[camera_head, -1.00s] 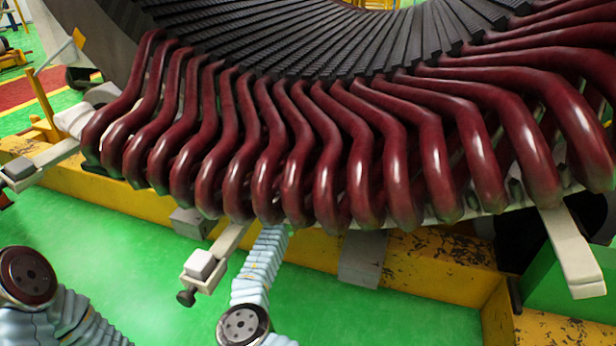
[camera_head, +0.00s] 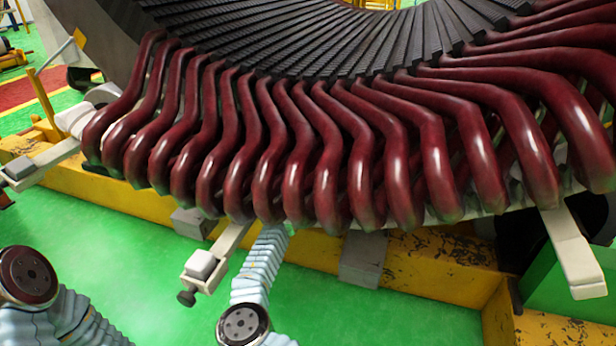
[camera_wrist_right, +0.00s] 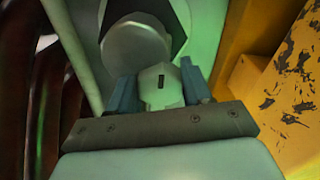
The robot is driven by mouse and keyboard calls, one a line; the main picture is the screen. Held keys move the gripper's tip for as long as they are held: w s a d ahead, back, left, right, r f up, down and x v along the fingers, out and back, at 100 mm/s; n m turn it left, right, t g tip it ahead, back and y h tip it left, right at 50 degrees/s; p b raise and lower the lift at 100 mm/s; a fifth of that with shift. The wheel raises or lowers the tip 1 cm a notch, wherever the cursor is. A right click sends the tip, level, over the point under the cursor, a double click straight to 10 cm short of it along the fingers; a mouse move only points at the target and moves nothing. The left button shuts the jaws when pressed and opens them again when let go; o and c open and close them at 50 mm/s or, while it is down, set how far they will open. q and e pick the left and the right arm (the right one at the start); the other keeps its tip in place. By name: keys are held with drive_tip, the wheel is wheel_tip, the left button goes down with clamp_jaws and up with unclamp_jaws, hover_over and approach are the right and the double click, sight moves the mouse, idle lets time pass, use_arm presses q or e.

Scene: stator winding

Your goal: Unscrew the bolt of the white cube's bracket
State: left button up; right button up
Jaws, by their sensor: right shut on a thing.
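A white cube (camera_head: 201,264) sits near the end of a pale bracket bar (camera_head: 232,238) that sticks out below the red coils, with a dark round knob (camera_head: 186,298) at the bar's tip. In the head view my right arm reaches up under the coils, which hide its gripper. In the right wrist view my right gripper (camera_wrist_right: 160,80) has its two blue fingers closed in. A pale round piece (camera_wrist_right: 135,50), seemingly the bolt's head, lies at their tips; its shaft is hidden. My left gripper is outside the views.
Dark red coils (camera_head: 330,165) hang in a dense row over the work area. A yellow beam (camera_head: 430,262) runs behind and below, and shows close by in the right wrist view (camera_wrist_right: 275,95). Another bar with a pale cube (camera_head: 18,168) is at the left. Green floor (camera_head: 120,240) is open in front.

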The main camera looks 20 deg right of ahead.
drive_tip(key=o, duration=1)
drive_tip(key=shift+d, duration=0.2)
drive_tip(key=shift+o, duration=0.2)
drive_tip(key=v, duration=1.4)
drive_tip(key=shift+a, duration=0.1)
